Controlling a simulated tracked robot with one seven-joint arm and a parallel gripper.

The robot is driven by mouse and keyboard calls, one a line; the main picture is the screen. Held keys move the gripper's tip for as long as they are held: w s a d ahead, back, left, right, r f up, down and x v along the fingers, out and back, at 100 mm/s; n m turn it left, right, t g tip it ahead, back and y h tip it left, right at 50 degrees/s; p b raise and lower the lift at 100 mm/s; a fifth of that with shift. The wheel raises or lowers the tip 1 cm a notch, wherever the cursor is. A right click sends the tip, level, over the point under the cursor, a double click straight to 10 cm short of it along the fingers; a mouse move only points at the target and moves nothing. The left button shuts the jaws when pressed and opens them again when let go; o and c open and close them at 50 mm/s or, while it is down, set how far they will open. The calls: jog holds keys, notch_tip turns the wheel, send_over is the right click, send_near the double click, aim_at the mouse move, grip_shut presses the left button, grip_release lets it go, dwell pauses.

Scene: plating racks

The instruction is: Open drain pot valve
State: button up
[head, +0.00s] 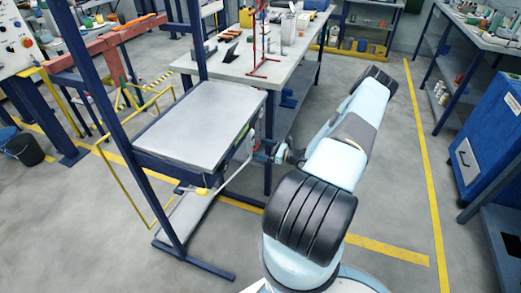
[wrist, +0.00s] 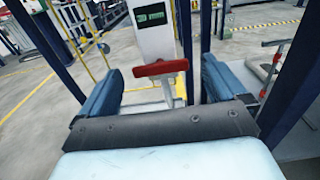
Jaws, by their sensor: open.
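In the wrist view, a red handle (wrist: 160,68) lies crosswise between the two blue fingers of my gripper (wrist: 158,78). A pale stem or bracket shows just below the handle, in front of a white upright panel (wrist: 153,27) with a small green display. My gripper is open, with a finger on each side of the handle and visible gaps between; no contact shows. Whether the handle belongs to the drain pot valve I cannot tell for sure. In the head view, my arm reaches beside the rack, and I cannot clearly make out the fingers or the handle there.
A rack with a grey tray top (head: 200,125) and dark blue posts stands left of my arm. A workbench (head: 270,62) with tools is behind it. A blue cabinet (head: 495,140) stands at right. Floor between arm and cabinet is clear.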

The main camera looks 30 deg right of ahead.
jog(key=shift+w+a, duration=0.25)
jog(key=shift+w, duration=0.1)
jog(key=shift+a, duration=0.1)
jog(key=c, duration=1.1)
